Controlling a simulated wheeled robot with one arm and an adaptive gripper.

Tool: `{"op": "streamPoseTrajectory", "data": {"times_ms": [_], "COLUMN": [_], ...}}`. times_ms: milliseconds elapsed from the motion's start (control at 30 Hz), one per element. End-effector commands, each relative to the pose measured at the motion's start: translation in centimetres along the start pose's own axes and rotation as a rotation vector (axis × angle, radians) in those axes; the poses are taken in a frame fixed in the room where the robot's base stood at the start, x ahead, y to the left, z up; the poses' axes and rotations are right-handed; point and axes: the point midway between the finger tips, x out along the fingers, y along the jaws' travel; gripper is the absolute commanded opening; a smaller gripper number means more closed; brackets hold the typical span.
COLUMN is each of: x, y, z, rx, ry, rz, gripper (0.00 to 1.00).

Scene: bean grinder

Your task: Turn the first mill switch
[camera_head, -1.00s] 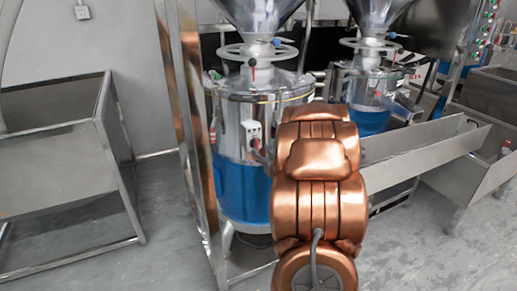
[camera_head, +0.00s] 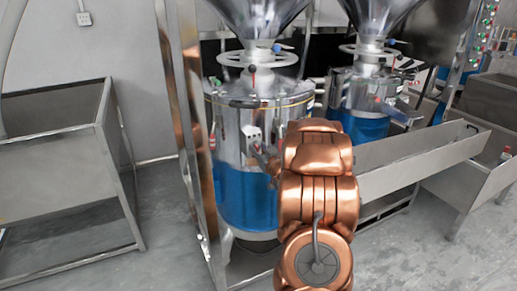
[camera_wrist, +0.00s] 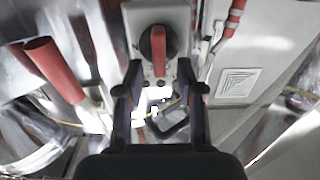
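The first mill (camera_head: 235,190) is a silver and blue drum under a steel hopper. A small pale switch box (camera_head: 252,135) is on its front. In the wrist view the switch is a red lever (camera_wrist: 158,52) on a round black base, pointing roughly up and down in the picture. My gripper (camera_wrist: 160,75) is open, its two dark fingers on either side of the lower part of the lever in the picture. I cannot tell whether they touch it or how far away it is. In the head view my copper arm hides most of the gripper.
A second mill (camera_head: 362,100) stands to the right. A long steel trough (camera_head: 425,160) runs right of my arm. A steel post (camera_head: 190,140) stands close left of the first mill. Another red handle (camera_wrist: 52,68) shows left in the wrist view.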

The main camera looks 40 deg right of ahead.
Motion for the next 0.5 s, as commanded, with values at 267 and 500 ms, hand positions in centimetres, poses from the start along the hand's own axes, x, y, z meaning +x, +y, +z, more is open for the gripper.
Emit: {"op": "streamPoseTrajectory", "data": {"times_ms": [267, 500], "x": [0.36, 0.35], "y": [0.03, 0.02], "z": [0.02, 0.03], "rx": [0.000, 0.000], "ry": [-0.001, -0.001], "rz": [0.000, 0.000], "gripper": [0.38, 0.21]}}
